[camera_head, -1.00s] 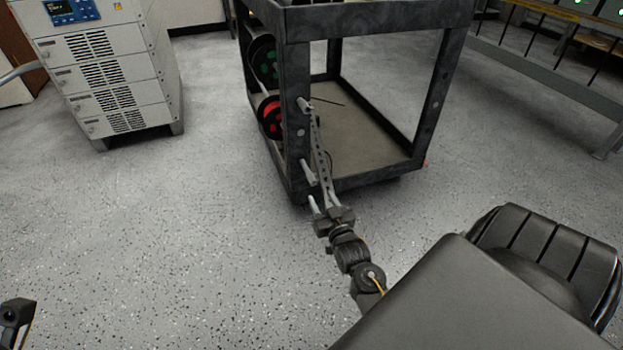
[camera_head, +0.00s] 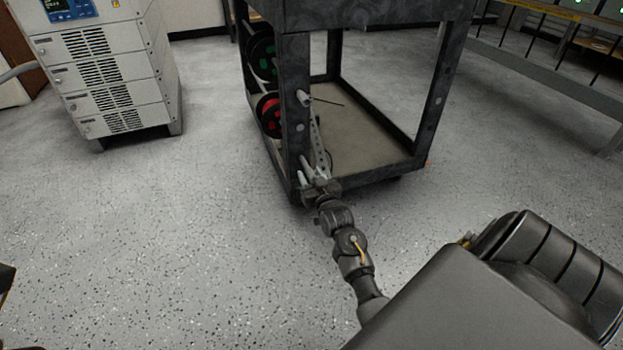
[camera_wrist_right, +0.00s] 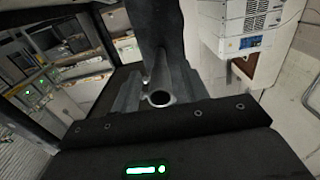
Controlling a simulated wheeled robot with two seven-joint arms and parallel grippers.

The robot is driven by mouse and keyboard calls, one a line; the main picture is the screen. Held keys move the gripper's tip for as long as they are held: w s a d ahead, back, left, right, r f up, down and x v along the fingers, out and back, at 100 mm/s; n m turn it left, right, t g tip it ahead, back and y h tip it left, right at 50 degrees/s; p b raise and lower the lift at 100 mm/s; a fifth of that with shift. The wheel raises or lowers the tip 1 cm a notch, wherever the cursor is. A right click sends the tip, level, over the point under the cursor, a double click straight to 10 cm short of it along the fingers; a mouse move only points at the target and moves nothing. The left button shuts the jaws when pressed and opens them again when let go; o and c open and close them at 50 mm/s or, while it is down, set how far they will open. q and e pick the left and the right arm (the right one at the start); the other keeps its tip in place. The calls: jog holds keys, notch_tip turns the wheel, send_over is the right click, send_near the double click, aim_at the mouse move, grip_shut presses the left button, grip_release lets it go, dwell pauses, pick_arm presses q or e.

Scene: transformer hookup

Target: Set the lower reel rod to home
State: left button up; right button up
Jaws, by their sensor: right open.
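The cart's dark post (camera_head: 297,120) carries two light rod ends, one above the other. The lower reel rod (camera_head: 307,163) sticks out low on the post, towards my right gripper. My right gripper (camera_head: 311,182) is open at the foot of the post, around or just before the rod's end; the head view does not settle which. In the right wrist view, the rod's round hollow end (camera_wrist_right: 160,98) shows between the two grey fingers, with a gap on each side. The upper rod (camera_head: 303,98) stands well above the gripper. My left gripper is out of view.
A red reel (camera_head: 269,113) and a green reel (camera_head: 262,60) hang inside the cart. The cart's lower shelf (camera_head: 365,140) is mostly bare. A white cabinet (camera_head: 105,70) stands at left, a bench (camera_head: 540,80) at upper right. The floor in front is clear.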

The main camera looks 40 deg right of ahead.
jog(key=shift+w, duration=0.1)
grip_shut()
dwell(0.3)
